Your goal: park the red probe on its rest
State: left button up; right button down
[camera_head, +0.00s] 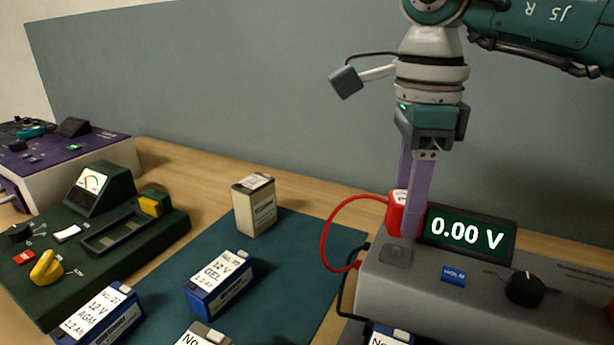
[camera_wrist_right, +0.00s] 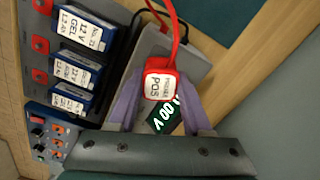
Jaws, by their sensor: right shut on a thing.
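The red probe (camera_head: 394,214) is upright between the lilac fingers of my right gripper (camera_head: 408,222), at the left end of the grey meter (camera_head: 440,290). In the right wrist view the probe (camera_wrist_right: 158,84) shows its white "PROBE POS" label, with my right gripper (camera_wrist_right: 160,92) shut on its sides. A red cable (camera_head: 324,243) loops from it to the left. A dark square pad (camera_head: 397,254) on the meter top lies just in front of the probe; I cannot tell whether this is the rest. My left gripper is not in view.
The meter's screen (camera_head: 466,234) reads 0.00 V, close to my right fingers. A black knob (camera_head: 525,288) is to the right. Several batteries, including a blue GEL one (camera_head: 218,284), stand on the teal mat (camera_head: 290,262). A green tester (camera_head: 100,240) is at left.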

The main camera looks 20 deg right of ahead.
aim_at(397, 249)
notch_tip(397, 249, down, 3)
jog(key=shift+f+b, duration=0.15)
jog(key=shift+b, duration=0.8)
jog(key=shift+f, duration=0.1)
dwell(0.7)
jog(key=shift+f+b, duration=0.5)
jog(key=shift+b, duration=0.1)
jog(key=c, duration=0.6)
grip_release()
